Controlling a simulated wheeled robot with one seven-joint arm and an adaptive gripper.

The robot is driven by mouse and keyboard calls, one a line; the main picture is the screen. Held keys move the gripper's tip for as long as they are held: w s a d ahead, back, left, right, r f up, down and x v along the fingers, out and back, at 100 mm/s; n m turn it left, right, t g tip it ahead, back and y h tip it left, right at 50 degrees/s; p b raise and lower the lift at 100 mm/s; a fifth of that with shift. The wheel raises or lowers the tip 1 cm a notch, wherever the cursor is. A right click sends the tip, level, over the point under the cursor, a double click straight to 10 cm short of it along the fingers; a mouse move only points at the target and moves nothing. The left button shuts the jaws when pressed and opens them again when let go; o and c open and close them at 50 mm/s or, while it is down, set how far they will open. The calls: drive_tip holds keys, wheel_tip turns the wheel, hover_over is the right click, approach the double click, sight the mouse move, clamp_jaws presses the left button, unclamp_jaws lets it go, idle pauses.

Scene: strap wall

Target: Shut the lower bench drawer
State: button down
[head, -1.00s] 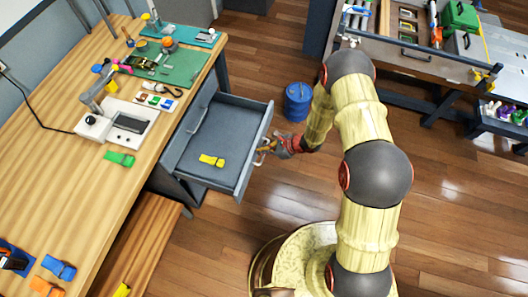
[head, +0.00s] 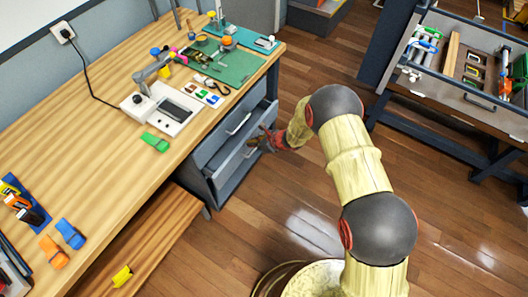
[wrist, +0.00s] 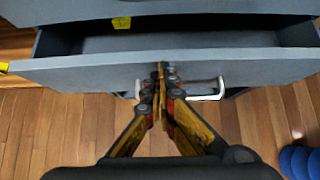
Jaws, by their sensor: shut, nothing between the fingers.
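The lower bench drawer (head: 232,172) is grey and sits under the wooden workbench. It still stands out a little from the cabinet. In the wrist view, a gap shows behind its front panel (wrist: 80,71), with a yellow clip-like piece (wrist: 121,22) inside. Its pale handle (wrist: 207,90) shows at both sides of my fingers. My gripper (head: 262,143) is shut and empty at the middle of the drawer front. In the wrist view, its fingertips (wrist: 160,68) reach the panel by the handle; whether they touch is hard to tell.
The upper drawer (head: 228,128) is closed above it. The workbench top (head: 95,160) holds a green mat, a device and coloured clips. A low wooden bench (head: 150,240) is at the left. A blue drum (wrist: 300,160) stands on the floor at right in the wrist view.

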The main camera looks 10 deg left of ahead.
drive_tip(key=shift+w+a, duration=0.3)
drive_tip(key=shift+a, duration=0.45)
drive_tip(key=shift+w+a, duration=0.25)
drive_tip(key=shift+a, duration=0.5)
